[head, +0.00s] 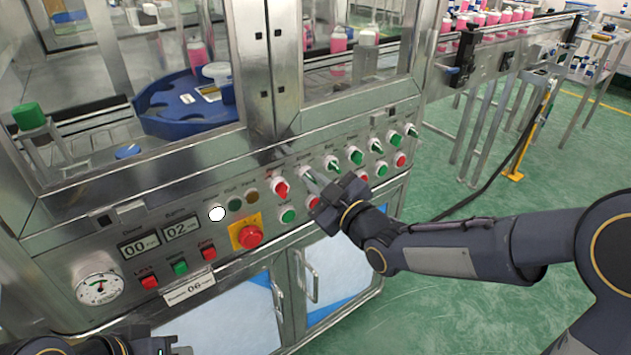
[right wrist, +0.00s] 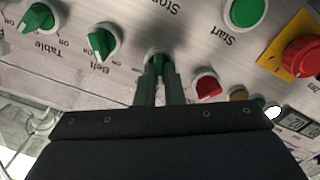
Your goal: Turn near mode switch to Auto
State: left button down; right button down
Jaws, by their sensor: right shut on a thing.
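The right gripper (head: 309,180) is at the front panel of the steel machine, its fingers closed on a green switch knob (right wrist: 158,59) with a pale ring. This knob is between a red switch (head: 280,188) and a row of green switches (head: 332,164). In the right wrist view, which is upside down, the fingers (right wrist: 158,78) reach the knob from below, and its label is hidden. I cannot tell which setting it points to. The left gripper (head: 172,347) shows only in part at the bottom left edge; its fingers are unclear.
The panel also holds a red emergency button on a yellow plate (head: 250,236), a green Start button (right wrist: 244,12), a gauge (head: 99,288) and digital displays (head: 140,246). Floor (head: 430,290) is open at right.

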jog(key=shift+f+m+b, duration=0.1)
jog(key=shift+m+b, duration=0.8)
jog(key=shift+b, duration=0.1)
jog(key=m+b, duration=0.2)
jog(key=m, duration=0.1)
jog(key=shift+w+d+m, duration=0.1)
jog(key=shift+d+m, duration=0.05)
jog(key=shift+m, duration=0.15)
jog(key=shift+m+b, duration=1.6)
jog(key=shift+m, duration=1.6)
jog(key=c, duration=1.5)
grip_release()
jog(key=shift+c, duration=0.2)
